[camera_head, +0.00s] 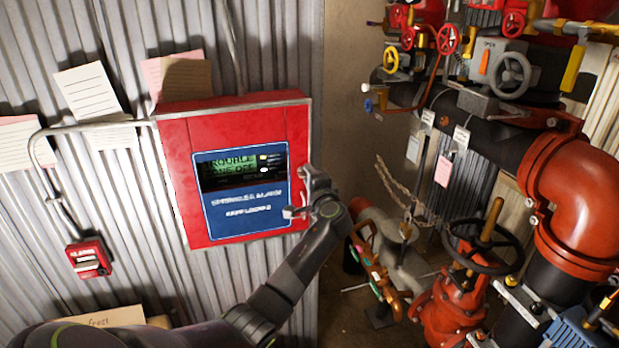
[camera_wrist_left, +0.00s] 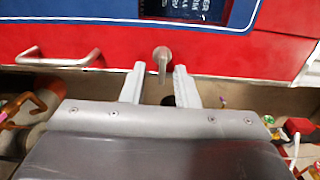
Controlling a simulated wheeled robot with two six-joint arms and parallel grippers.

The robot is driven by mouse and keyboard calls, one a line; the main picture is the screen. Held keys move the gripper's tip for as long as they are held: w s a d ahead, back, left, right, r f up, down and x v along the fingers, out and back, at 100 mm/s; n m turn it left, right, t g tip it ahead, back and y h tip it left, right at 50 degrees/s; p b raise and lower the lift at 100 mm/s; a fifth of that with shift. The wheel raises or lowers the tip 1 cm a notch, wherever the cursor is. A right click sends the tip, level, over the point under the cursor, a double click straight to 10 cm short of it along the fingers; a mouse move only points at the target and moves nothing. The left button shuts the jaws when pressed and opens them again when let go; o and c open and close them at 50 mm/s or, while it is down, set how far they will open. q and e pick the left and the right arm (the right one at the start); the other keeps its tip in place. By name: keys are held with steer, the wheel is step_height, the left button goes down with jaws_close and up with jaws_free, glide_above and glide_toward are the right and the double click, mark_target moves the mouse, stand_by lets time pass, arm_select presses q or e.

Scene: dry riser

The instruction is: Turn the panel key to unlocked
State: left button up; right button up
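The red panel (camera_head: 178,160) hangs on the corrugated wall, with a blue face and a lit green display (camera_head: 232,163) reading "TROUBLE" on top. The grey metal key (camera_wrist_left: 161,58) sticks out from the panel's red border. In the head view I cannot make it out clearly behind the gripper. My left gripper (camera_head: 298,192) is at the panel's right edge. Its two fingers (camera_wrist_left: 157,84) are apart, one on each side of the key, with gaps visible. My right gripper is not in view.
A metal handle (camera_wrist_left: 58,60) sits on the panel left of the key in the wrist view. A red pull station (camera_head: 88,259) hangs at lower left. Red pipes (camera_head: 580,205), valves and handwheels (camera_head: 485,243) crowd the right side. Paper notes (camera_head: 88,90) are on the wall.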

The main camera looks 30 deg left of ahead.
arm_select(q)
steer(key=b+v, duration=0.5)
steer(key=v, duration=1.2)
steer(key=shift+s+b, duration=0.2)
steer(key=shift+b, duration=0.15)
steer(key=shift+d, duration=0.1)
